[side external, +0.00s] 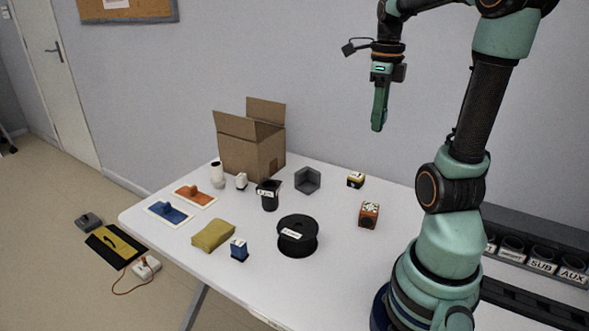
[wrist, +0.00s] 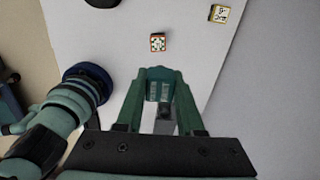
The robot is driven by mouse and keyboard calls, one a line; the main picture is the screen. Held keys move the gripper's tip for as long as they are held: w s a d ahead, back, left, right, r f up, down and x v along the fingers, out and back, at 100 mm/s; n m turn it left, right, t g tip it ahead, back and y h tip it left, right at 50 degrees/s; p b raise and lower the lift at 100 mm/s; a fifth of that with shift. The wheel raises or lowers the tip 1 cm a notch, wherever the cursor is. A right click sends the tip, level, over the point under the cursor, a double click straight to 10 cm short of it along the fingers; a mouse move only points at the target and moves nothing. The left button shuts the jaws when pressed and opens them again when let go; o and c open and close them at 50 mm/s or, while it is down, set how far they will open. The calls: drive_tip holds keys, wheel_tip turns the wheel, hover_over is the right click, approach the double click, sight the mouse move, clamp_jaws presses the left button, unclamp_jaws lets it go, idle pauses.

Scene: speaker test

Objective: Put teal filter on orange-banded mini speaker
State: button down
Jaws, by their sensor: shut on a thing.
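The orange-banded mini speaker (side external: 369,214) is a small cube on the right part of the white table. In the wrist view its patterned pale top (wrist: 158,43) shows beyond the fingertips. My gripper (side external: 378,127) hangs high above the back of the table, pointing down, well clear of the speaker. In the wrist view my gripper (wrist: 162,78) is shut on a small teal piece, the teal filter (wrist: 158,91), between its fingers. The filter's full shape is partly hidden by the fingers. In the side view it cannot be told apart from the green fingers.
A yellow-and-black cube (side external: 355,181) stands behind the speaker. An open cardboard box (side external: 250,150) stands at the back. Table around the speaker is clear.

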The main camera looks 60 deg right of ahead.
sight(370, 207)
drive_tip(key=shift+s+a+f, duration=0.15)
drive_tip(key=shift+s, duration=0.3)
drive_tip(key=shift+s+f, duration=0.15)
drive_tip(key=shift+f, duration=0.2)
wheel_tip(370, 207, down, 20)
drive_tip(key=shift+r, duration=0.25)
drive_tip(key=shift+f, duration=0.1)
drive_tip(key=c, duration=0.5)
unclamp_jaws()
